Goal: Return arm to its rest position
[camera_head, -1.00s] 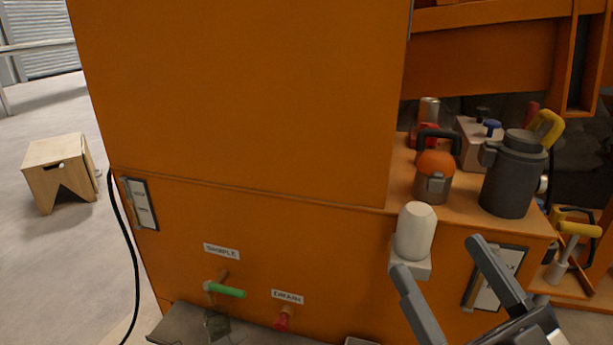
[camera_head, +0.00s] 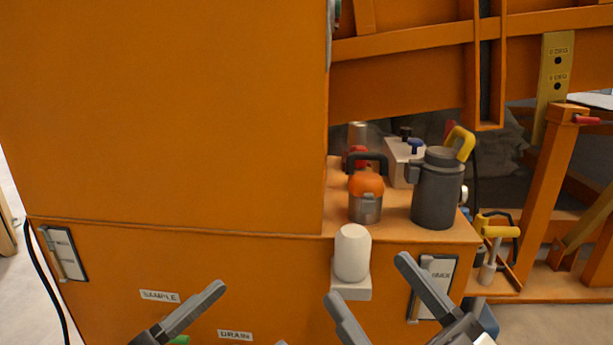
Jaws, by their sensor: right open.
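My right gripper (camera_head: 367,278) is in the lower right of the head view, its two grey fingers spread apart with nothing held between them. My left gripper (camera_head: 218,289) shows at the bottom edge as one clear grey finger, in front of the orange cabinet panel (camera_head: 180,265). The rest of it is cut off, so its opening cannot be judged.
The ledge (camera_head: 395,228) holds an orange-topped canister (camera_head: 366,190) and a dark grey jug (camera_head: 436,195). A SAMPLE label (camera_head: 160,296) and DRAIN label (camera_head: 235,335) are low on the cabinet. A yellow-handled tool (camera_head: 493,232) and orange frame post (camera_head: 553,190) stand at right.

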